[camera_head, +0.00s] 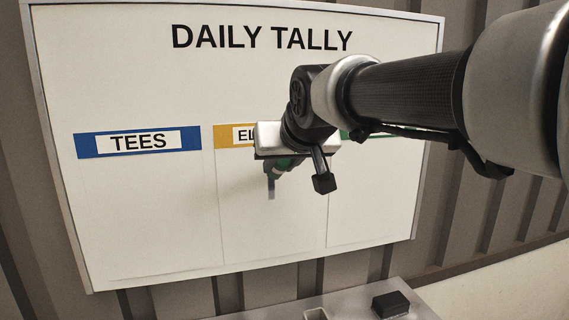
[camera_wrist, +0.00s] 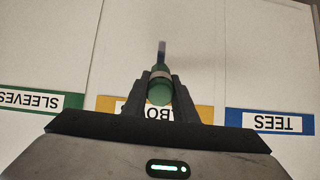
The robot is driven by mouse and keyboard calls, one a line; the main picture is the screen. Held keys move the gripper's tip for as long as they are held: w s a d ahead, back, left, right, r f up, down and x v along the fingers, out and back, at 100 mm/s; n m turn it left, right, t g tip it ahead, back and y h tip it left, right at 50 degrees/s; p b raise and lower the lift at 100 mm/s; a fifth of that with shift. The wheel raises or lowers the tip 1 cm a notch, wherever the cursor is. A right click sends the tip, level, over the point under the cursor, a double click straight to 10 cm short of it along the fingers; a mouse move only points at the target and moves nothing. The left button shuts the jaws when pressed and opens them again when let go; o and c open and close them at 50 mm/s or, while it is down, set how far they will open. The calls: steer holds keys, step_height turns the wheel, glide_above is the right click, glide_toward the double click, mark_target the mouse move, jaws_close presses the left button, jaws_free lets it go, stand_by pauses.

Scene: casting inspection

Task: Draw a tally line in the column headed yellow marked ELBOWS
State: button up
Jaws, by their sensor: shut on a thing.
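My gripper (camera_head: 277,166) is shut on a green marker (camera_head: 270,181), in front of the column under the yellow header (camera_head: 234,136). Only the first letters of ELBOWS show in the head view, behind my wrist. In the wrist view, where the labels appear upside down, the marker (camera_wrist: 160,93) sits between the fingers (camera_wrist: 160,100). Its grey-blue tip end points at the yellow column (camera_wrist: 195,65). I cannot tell whether the tip touches the board. No separate tally line can be made out in the column.
The white DAILY TALLY board (camera_head: 140,230) hangs on a ribbed wall. The blue TEES header (camera_head: 138,141) is left of the yellow one; the green SLEEVES header (camera_wrist: 35,100) is on its other side. A dark block (camera_head: 391,304) sits on a ledge below.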

steer(key=shift+w, duration=0.1)
step_height(320, 180, down, 6)
steer(key=b, duration=0.6)
steer(key=shift+r+p, duration=1.85)
steer(key=shift+r, duration=1.15)
step_height(320, 180, down, 6)
steer(key=b, duration=0.5)
steer(key=shift+b, duration=0.35)
steer(key=shift+s+d+b, duration=0.25)
steer(key=shift+s+b, duration=0.1)
steer(key=shift+s, duration=0.6)
steer(key=shift+s+d+b, duration=0.3)
steer(key=shift+s+b, duration=0.1)
steer(key=shift+s, duration=0.55)
steer(key=shift+s+d+b, duration=0.25)
steer(key=shift+s+b, duration=0.1)
steer(key=shift+s, duration=0.6)
